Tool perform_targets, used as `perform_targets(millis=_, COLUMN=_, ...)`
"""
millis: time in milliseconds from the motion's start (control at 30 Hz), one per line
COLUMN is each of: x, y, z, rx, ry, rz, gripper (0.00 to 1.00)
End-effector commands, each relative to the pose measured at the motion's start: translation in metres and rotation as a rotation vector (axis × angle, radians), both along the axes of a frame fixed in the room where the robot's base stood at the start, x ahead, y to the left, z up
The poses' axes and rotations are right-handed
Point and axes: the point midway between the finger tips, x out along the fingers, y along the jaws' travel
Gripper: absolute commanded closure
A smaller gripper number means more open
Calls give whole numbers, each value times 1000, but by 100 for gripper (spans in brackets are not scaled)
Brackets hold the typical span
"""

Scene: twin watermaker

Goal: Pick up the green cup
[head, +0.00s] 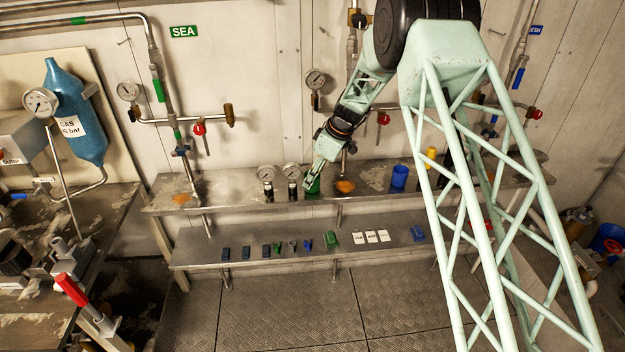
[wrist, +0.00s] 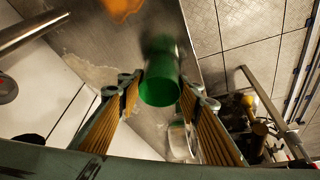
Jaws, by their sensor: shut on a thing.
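The green cup (wrist: 160,78) is between the two fingers of my gripper (wrist: 160,92) in the wrist view, with the fingertips at its sides. In the head view the green cup (head: 313,184) shows on the upper steel shelf, partly hidden behind my gripper (head: 311,181). The gripper is shut on the cup. I cannot tell whether the cup touches the shelf or is slightly above it.
A blue cup (head: 399,177) stands further right. The lower shelf (head: 205,259) holds several small blocks and white cards. Pipes with red valves run along the wall behind.

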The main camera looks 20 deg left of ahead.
Motion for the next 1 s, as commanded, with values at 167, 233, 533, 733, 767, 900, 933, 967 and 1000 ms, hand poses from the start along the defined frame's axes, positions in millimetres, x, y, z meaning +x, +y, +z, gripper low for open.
perform_targets(millis=167, x=-3, y=-1, z=8, rx=1, ry=-1, rz=0, gripper=74)
perform_targets(millis=233, x=-2, y=-1, z=13, rx=1, ry=-1, rz=1, gripper=74)
perform_targets(millis=533, x=-2, y=-1, z=45, rx=1, ry=-2, rz=0, gripper=74)
perform_targets(millis=733, x=-3, y=-1, z=63, rx=1, ry=0, rz=0, gripper=74)
perform_targets(millis=767, x=-3, y=-1, z=65, rx=1, ry=-1, rz=0, gripper=74)
perform_targets(millis=900, x=-8, y=-4, z=70, rx=0, ry=0, rz=-1, gripper=74)
perform_targets(millis=933, x=-10, y=-5, z=70, rx=0, ry=1, rz=-1, gripper=74)
perform_targets(millis=967, x=-12, y=-6, z=69, rx=0, ry=1, rz=0, gripper=74)
perform_targets(millis=1000, x=-14, y=-7, z=69, rx=0, ry=1, rz=0, gripper=74)
